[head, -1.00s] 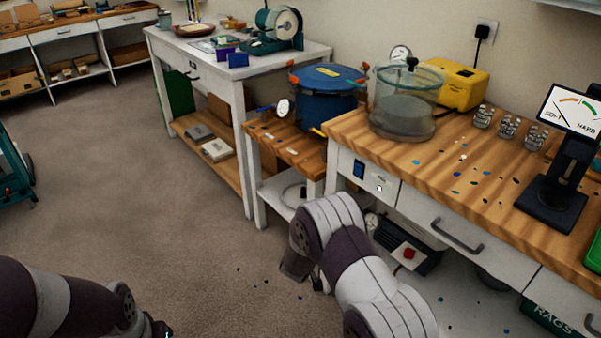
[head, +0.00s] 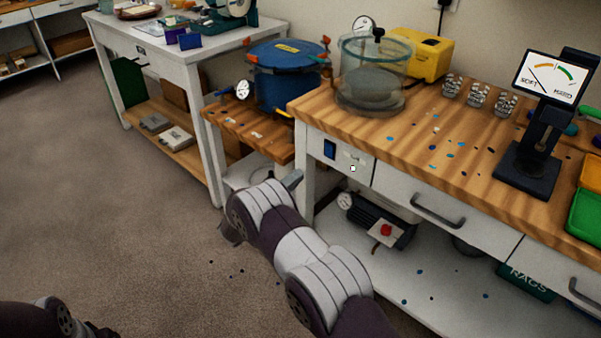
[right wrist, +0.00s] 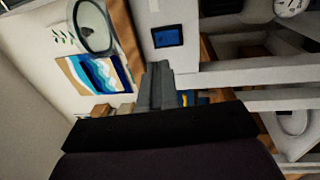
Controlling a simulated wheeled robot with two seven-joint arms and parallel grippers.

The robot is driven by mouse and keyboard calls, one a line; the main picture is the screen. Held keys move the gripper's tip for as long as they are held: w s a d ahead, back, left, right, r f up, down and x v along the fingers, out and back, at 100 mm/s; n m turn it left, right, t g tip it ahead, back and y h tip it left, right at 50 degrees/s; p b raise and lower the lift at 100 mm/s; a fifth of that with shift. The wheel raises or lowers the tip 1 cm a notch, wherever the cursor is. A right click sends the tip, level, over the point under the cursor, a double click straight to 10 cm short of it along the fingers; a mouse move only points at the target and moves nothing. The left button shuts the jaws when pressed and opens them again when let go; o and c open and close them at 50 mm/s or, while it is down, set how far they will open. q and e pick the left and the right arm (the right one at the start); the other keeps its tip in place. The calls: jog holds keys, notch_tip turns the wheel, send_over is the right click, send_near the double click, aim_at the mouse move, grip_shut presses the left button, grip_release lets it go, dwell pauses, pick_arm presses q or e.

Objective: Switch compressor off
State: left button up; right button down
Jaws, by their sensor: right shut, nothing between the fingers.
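The compressor (head: 385,222) is a dark machine on the low shelf under the right bench, with a red button (head: 386,230) and a round gauge (head: 345,200). A blue rocker switch (head: 330,149) sits on the white front panel of that bench; it also shows in the right wrist view (right wrist: 167,36). My right gripper (head: 293,180) is at the bench's left front leg, below and left of the blue switch, apart from it. In the right wrist view its fingers (right wrist: 160,85) are together and empty. My left gripper is out of view; part of that arm shows at bottom left.
The blue pot (head: 290,85) stands on a lower wooden stand left of the bench. A glass chamber (head: 372,85) and a hardness gauge (head: 550,85) stand on the bench top. A drawer handle (head: 437,212) juts out right of the panel. The floor at left is clear.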

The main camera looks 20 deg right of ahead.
aim_at(329, 149)
jog(key=b+x, duration=0.1)
jog(key=x, duration=1)
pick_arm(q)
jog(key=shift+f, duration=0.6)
pick_arm(e)
jog(key=shift+w+d, duration=0.2)
jog(key=shift+d, duration=0.05)
